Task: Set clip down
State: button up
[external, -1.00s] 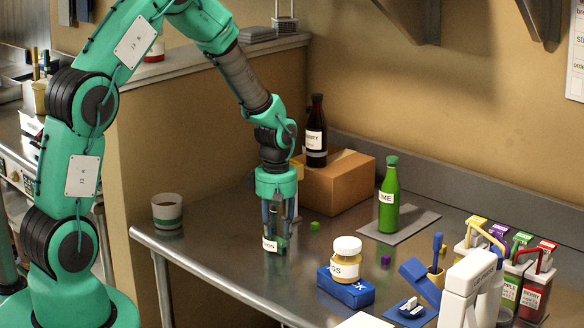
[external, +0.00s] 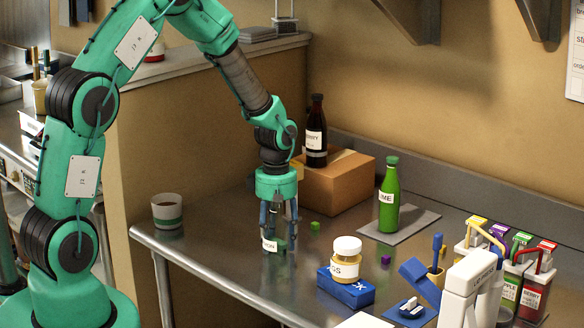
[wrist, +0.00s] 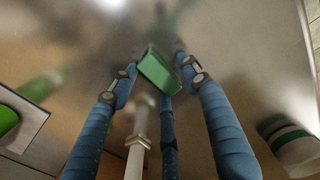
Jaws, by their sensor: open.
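The green clip (external: 281,244), with a white lettered label (external: 268,245), is at the steel table's left part, under my gripper (external: 279,238). In the wrist view the clip (wrist: 158,70) shows as a green block between the fingertips. My gripper (wrist: 158,78) is open, pointing down, with its blue fingers spread around the clip. The clip seems to rest on the table; whether a fingertip still touches it I cannot tell.
A small green cube (external: 315,226) lies right of the gripper. A cup (external: 167,212) is to the left. A cardboard box (external: 337,184) and green bottle (external: 389,200) stand behind.

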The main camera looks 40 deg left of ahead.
notch_tip(320, 180, up, 12)
jog(key=p, duration=0.2)
dwell(0.4)
dwell(0.5)
jog(key=s+d+r+m+t, duration=0.1)
jog(key=s+r+m, duration=0.3)
jog(key=s+r, duration=0.45)
jog(key=s+r+m+t, duration=0.2)
jog(key=s+r+m, duration=0.25)
jog(key=r, duration=0.65)
jog(key=s+r+m+t, duration=0.1)
jog(key=s+r+m, duration=0.1)
jog(key=s, duration=0.4)
jog(key=s+r+m, duration=0.3)
jog(key=s+m, duration=0.1)
jog(key=s, duration=0.3)
jog(key=s+d+r+m+t, duration=0.1)
jog(key=s+r+m, duration=0.1)
jog(key=s, duration=0.4)
jog(key=shift+s+r+m+t, duration=0.2)
jog(key=shift+s+m+t, duration=0.15)
jog(key=shift+m, duration=0.4)
